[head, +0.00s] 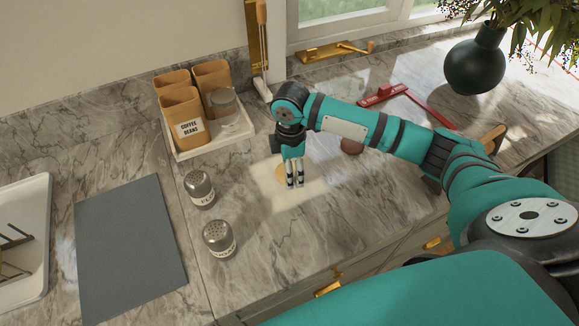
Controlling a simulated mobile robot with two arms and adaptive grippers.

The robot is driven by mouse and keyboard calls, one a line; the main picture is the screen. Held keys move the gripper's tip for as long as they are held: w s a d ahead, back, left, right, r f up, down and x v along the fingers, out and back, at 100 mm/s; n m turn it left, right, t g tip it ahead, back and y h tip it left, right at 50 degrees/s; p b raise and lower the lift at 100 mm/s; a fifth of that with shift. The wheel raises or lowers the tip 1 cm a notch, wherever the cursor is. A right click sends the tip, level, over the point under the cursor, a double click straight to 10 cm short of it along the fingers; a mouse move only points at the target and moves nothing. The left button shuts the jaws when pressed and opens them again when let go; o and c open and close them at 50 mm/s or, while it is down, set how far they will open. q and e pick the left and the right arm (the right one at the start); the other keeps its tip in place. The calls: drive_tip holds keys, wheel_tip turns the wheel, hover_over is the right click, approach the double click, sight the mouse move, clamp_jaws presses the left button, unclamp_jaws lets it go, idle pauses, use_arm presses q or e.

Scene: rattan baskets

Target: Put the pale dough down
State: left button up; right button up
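My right gripper (295,183) points down over the middle of the marble counter, its arm coming in from the right. Its two fingers hang side by side with a narrow gap. A pale yellow round piece, likely the pale dough (280,173), shows just left of and behind the fingers, partly hidden by them. I cannot tell whether the fingers touch it or whether it rests on the counter. My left gripper is not in view.
A white tray (236,132) with several brown canisters stands at the back left. Two shakers (200,188) (219,239) stand left of the gripper. A grey mat (130,248) lies farther left. A red frame-like object (412,97) and a dark vase (475,65) are at the back right.

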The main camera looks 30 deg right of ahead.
drive_tip(key=shift+w+d, duration=0.25)
drive_tip(key=shift+w, duration=0.4)
drive_tip(key=shift+w+d+f+p, duration=0.15)
drive_tip(key=shift+w+f+p, duration=0.1)
drive_tip(key=shift+p, duration=0.1)
wheel_tip(320, 180, down, 2)
drive_tip(key=shift+f+p, duration=0.2)
drive_tip(key=shift+p, duration=0.35)
drive_tip(key=shift+f, duration=0.4)
drive_tip(key=shift+f, duration=0.1)
drive_tip(key=o, duration=0.7)
